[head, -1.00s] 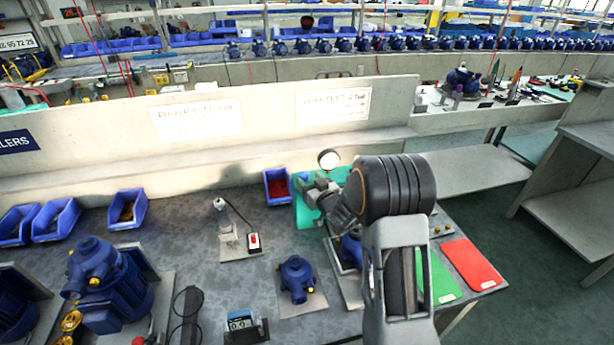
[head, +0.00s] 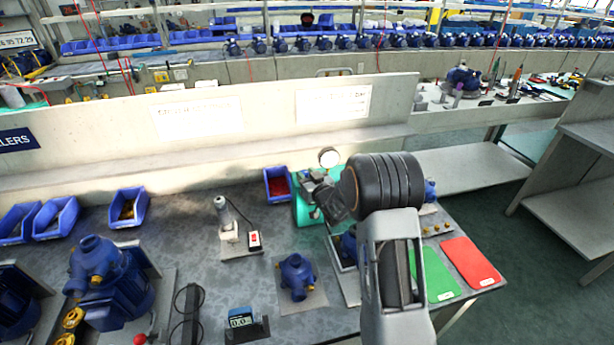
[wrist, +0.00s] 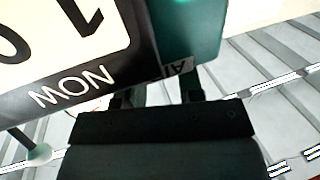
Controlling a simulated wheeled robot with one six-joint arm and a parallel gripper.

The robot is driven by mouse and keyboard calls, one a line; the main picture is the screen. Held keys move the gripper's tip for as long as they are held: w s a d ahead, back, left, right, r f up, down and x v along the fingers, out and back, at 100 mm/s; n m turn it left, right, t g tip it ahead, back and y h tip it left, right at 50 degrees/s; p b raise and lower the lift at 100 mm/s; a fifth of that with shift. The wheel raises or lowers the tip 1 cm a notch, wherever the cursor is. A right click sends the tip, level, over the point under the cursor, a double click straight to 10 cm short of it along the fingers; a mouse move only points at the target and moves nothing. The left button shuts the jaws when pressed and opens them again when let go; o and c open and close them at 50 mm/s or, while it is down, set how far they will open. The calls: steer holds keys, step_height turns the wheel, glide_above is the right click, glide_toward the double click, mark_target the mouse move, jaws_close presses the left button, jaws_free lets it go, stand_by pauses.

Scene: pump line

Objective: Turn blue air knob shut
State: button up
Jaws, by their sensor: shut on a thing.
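My gripper (head: 312,186) is at the front of the teal air unit (head: 301,214), below the round white gauge (head: 329,157). In the wrist view the dark fingers (wrist: 155,97) are close together in front of the teal body (wrist: 195,35), by a partly covered label that seems to read AIR. The blue air knob is hidden behind my gripper and wrist in both views. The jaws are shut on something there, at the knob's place. How far the knob is turned cannot be seen.
A black-and-white sign (wrist: 60,45) fills the upper left of the wrist view, close to the fingers. A blue bin of red parts (head: 277,185) stands left of the teal unit. Green (head: 437,274) and red (head: 470,262) mats lie to the right.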

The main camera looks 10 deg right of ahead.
steer(key=shift+c, duration=1.4)
